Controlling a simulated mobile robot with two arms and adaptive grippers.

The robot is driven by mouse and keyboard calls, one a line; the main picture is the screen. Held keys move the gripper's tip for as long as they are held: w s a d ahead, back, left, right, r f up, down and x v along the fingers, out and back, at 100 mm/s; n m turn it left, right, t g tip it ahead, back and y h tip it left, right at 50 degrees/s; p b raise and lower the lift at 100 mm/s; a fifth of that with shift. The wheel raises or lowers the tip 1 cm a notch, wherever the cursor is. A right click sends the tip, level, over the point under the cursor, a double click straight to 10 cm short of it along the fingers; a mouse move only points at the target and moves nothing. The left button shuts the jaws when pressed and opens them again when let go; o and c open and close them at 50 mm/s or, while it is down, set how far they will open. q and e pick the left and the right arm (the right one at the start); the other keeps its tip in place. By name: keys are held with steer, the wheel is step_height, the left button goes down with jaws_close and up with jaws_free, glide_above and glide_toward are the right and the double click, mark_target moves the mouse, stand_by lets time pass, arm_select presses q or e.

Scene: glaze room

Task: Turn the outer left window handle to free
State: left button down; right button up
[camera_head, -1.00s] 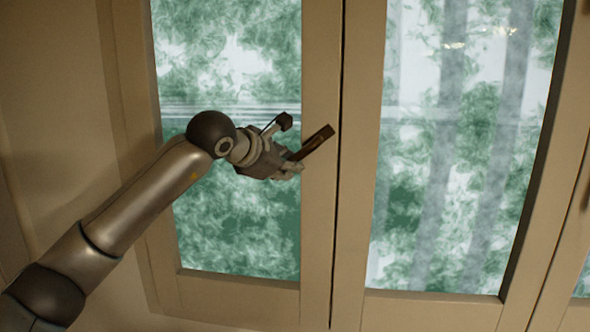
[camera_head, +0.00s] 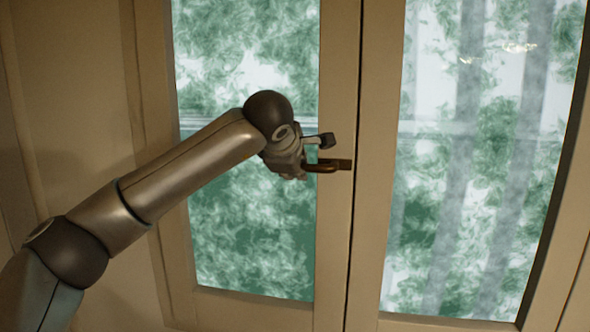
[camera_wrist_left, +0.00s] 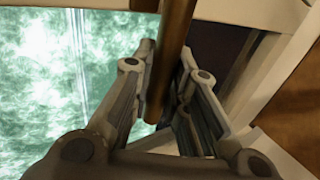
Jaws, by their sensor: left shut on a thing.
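The bronze-brown window handle (camera_head: 322,168) is on the meeting stile of the left window sash, beside the dark seam. In the head view it lies nearly level, its free end pointing left. My left gripper (camera_head: 302,163) reaches it from the left and is shut on its lever. In the left wrist view the handle bar (camera_wrist_left: 177,45) runs between the two fingers of the gripper (camera_wrist_left: 168,62). The fingers hide part of the lever in the head view. My right gripper is not in view.
The left sash (camera_head: 332,245) and the right sash (camera_head: 368,240) stand side by side with a narrow dark seam between them. Both have glass panes with green foliage behind. Plain wall (camera_head: 70,110) is at the left.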

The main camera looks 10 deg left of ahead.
arm_select(q)
steer(key=shift+r, duration=0.1)
stand_by(0.4)
steer(key=c, duration=1.4)
jaws_free()
steer(key=shift+s+r, duration=0.2)
steer(key=v, duration=1.1)
steer(key=shift+s+d, duration=0.1)
steer(key=shift+s, duration=0.1)
